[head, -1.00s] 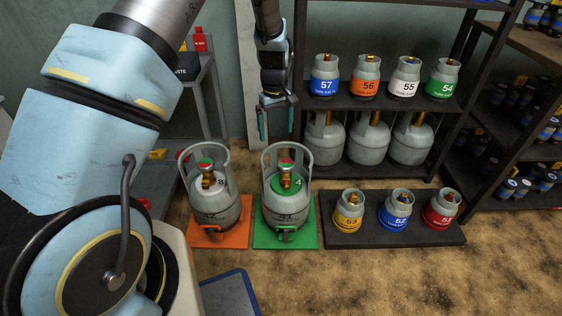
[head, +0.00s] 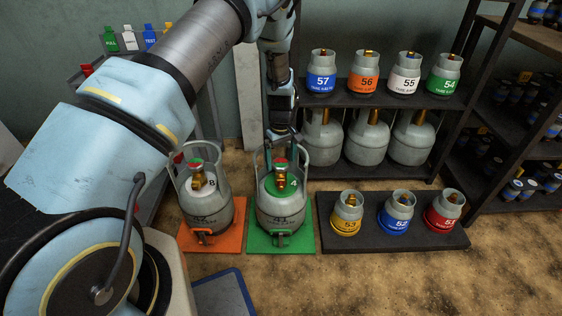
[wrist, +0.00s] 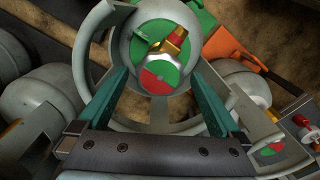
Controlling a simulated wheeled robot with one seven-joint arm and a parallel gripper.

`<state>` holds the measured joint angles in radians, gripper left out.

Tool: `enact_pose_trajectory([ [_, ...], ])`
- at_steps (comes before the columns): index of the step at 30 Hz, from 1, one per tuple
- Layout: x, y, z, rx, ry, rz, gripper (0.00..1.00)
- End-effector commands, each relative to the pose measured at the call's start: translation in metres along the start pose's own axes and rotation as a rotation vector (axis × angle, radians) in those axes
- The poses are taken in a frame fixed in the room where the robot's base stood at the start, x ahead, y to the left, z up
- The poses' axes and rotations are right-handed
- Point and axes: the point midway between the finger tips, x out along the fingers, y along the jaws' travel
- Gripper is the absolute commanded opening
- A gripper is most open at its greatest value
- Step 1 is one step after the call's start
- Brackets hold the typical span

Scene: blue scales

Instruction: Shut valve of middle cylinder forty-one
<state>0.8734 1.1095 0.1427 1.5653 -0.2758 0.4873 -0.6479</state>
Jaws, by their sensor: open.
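The grey cylinder forty-one (head: 284,222) stands upright on a green mat (head: 258,243), inside a grey collar. On top are a green disc with a 4, a brass valve (wrist: 174,42) and a round red-and-green handwheel (wrist: 158,77). The handwheel also shows small in the head view (head: 280,163). My gripper (head: 283,148) is just above and behind the cylinder's top, pointing down. In the wrist view its two teal fingers (wrist: 162,70) are open, one on each side of the handwheel, inside the collar's outline. I cannot tell whether they touch it.
Another grey cylinder (head: 207,212) with an 8 stands close at left on an orange mat (head: 194,242). Small cylinders 53, 52 and 51 stand on a low black platform (head: 428,240) at right. Behind it is a shelf (head: 385,103) with more cylinders. The floor in front is clear.

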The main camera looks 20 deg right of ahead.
Motion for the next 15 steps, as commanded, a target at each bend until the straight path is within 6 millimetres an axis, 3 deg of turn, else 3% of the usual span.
enact_pose_trajectory([
  [10, 0.0036, 0.0002, -0.0001, 0.0, 0.0, 0.001, 1.0],
  [15, 0.0036, 0.0002, -0.0002, 0.0, 0.001, 0.001, 0.81],
])
